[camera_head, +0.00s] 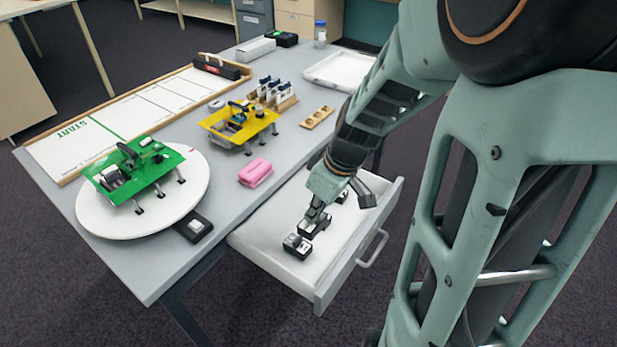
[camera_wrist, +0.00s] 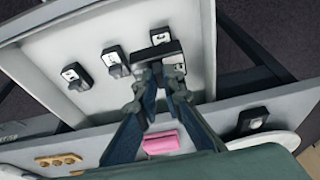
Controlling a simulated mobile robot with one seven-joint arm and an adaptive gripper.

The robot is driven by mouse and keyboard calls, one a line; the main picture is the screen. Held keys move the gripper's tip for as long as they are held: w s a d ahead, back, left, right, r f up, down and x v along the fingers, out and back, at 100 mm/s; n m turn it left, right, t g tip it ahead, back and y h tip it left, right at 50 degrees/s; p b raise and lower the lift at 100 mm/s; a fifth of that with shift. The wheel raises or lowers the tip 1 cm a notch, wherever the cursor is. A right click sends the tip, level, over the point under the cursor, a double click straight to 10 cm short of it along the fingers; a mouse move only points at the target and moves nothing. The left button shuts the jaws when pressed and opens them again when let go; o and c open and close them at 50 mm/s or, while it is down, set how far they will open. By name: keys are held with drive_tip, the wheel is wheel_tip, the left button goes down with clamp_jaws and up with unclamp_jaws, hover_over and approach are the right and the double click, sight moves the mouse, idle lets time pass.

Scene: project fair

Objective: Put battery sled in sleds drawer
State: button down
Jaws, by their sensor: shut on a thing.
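My gripper (camera_head: 318,209) reaches down into the open white drawer (camera_head: 262,240) under the table edge. It is shut on a dark battery sled (camera_head: 313,228), low over or on the drawer floor; I cannot tell which. In the wrist view my gripper (camera_wrist: 160,78) holds the black battery sled (camera_wrist: 151,54), partly hidden by the fingers. Other small black sleds with pale labels lie in the drawer: one at the near end (camera_head: 297,246), and two to the left in the wrist view (camera_wrist: 76,76) (camera_wrist: 115,61). Another similar black sled (camera_head: 193,227) lies on the table by the turntable.
The grey table (camera_head: 150,268) holds a white round turntable (camera_head: 88,217) with a green vehicle (camera_head: 135,172), a yellow vehicle (camera_head: 238,126), a pink block (camera_head: 255,173) and a wooden holder (camera_head: 317,117). A white tray (camera_head: 338,72) stands farther back. The drawer's front has a handle (camera_head: 374,249).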

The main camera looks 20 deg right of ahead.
drive_tip(key=shift+w+d+f+b, duration=0.6)
drive_tip(key=shift+d+f, duration=1.1)
drive_tip(key=shift+f, duration=0.2)
drive_tip(key=shift+w+d+f+b, duration=0.45)
drive_tip(key=shift+w+d+f, duration=0.15)
drive_tip(key=shift+d+f, duration=1.25)
drive_tip(key=shift+w+d+f+b, duration=0.6)
drive_tip(key=shift+d+f, duration=0.95)
drive_tip(key=shift+f, duration=0.45)
drive_tip(key=shift+f, duration=0.2)
drive_tip(key=c, duration=2)
unclamp_jaws()
drive_tip(key=shift+c, duration=0.2)
drive_tip(key=shift+r, duration=0.15)
drive_tip(key=p+v, duration=0.3)
drive_tip(key=v, duration=0.9)
